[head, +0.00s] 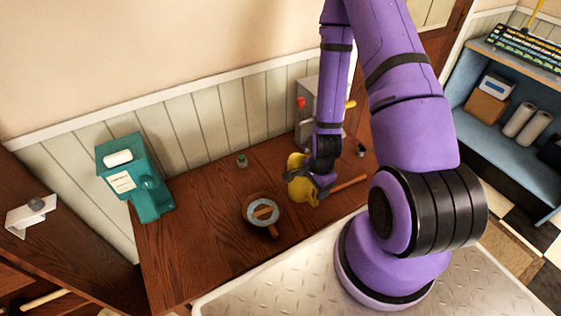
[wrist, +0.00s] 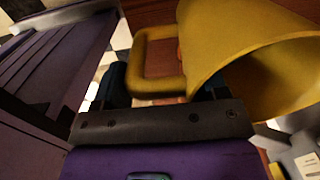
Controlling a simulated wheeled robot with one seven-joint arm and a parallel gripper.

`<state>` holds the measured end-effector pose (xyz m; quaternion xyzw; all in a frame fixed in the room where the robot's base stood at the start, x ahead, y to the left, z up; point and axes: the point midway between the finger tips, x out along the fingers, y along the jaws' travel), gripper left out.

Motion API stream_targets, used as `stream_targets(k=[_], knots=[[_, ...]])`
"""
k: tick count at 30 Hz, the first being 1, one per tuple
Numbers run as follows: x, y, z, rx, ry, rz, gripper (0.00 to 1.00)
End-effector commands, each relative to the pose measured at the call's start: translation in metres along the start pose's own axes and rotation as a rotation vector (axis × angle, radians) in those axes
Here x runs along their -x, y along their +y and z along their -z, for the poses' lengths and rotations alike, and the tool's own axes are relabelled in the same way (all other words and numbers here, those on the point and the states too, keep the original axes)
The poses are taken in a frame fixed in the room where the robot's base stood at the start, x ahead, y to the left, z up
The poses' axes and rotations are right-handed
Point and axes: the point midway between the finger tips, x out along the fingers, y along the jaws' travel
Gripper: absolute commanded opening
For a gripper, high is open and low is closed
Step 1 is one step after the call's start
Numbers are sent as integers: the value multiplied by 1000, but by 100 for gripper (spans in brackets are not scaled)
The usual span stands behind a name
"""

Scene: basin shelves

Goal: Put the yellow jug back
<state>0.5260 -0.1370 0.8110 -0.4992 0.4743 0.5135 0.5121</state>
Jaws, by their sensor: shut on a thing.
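The yellow jug (head: 297,182) is at my gripper (head: 318,184) over the wooden counter in the head view. In the wrist view the jug (wrist: 225,40) fills the upper right, tilted, with its wide opening towards the lower right. Its squared handle (wrist: 158,62) lies in front of my gripper (wrist: 165,90), between the dark fingers. My gripper is shut on the jug, apparently at the handle. My arm partly hides the jug in the head view, and I cannot tell whether the jug touches the counter.
On the wooden counter (head: 195,240) stand a teal dispenser (head: 140,180), a round brown pot (head: 263,213) with a handle, and a small green-topped item (head: 242,160). A grey box (head: 308,110) stands behind my arm. Blue shelves (head: 480,120) with paper rolls are at the right.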

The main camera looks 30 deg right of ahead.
Motion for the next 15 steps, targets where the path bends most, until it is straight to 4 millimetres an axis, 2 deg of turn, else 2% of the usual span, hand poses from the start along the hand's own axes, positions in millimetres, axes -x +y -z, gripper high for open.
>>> stream_targets(k=[5, 15], knots=[[-1, -13, 4, 0, 1, 3, 16], [-8, -83, 24, 2, 2, 4, 16]])
